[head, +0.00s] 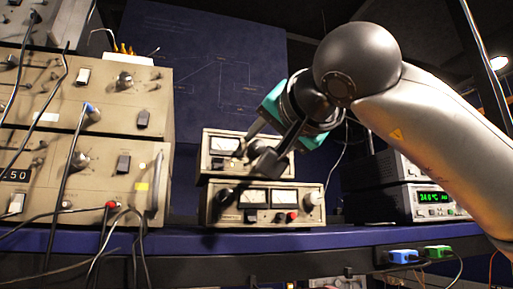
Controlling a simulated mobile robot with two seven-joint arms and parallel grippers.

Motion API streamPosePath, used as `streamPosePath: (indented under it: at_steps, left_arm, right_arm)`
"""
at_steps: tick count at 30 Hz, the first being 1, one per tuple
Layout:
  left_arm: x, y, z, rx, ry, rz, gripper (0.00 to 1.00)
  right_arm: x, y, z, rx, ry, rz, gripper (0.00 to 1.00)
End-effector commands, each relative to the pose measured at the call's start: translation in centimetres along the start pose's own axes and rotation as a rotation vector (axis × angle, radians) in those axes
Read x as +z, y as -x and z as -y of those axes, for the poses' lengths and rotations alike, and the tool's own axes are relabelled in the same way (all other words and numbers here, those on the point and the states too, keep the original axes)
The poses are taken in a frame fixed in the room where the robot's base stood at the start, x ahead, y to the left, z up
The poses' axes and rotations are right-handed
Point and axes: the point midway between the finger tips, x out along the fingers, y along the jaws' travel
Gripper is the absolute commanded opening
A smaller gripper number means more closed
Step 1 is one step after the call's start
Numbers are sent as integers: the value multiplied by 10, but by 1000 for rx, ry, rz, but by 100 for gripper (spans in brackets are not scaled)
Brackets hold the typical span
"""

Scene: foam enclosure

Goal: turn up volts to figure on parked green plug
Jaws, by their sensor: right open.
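Two stacked beige supply units stand mid-shelf. The upper unit (213,165) has one analog meter (224,143); the lower unit (303,215) has several small meters, a red fitting (292,216) and a pale knob (312,198) at its right end. The green plug (437,251) is parked on the shelf's front rail, right of a blue plug (403,256); any figure on it is too small to read. Contact with a knob cannot be told. My left gripper is out of view.
Large beige instruments (125,95) with hanging cables fill the left. An instrument with a green display (433,197) stands at the right, partly behind my right arm. The blue shelf edge (300,238) runs below the units.

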Motion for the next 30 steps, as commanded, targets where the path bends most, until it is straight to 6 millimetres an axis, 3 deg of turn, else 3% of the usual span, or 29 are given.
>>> streamPosePath:
  at_steps: [12,24,30]
  left_arm:
    - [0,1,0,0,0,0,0]
    - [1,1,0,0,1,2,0]
    - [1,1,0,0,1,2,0]
  right_arm:
    - [0,-2,1,3,-1,-4,44]
    - [0,-2,1,3,-1,-4,0]
    - [0,-2,1,3,-1,-4,0]
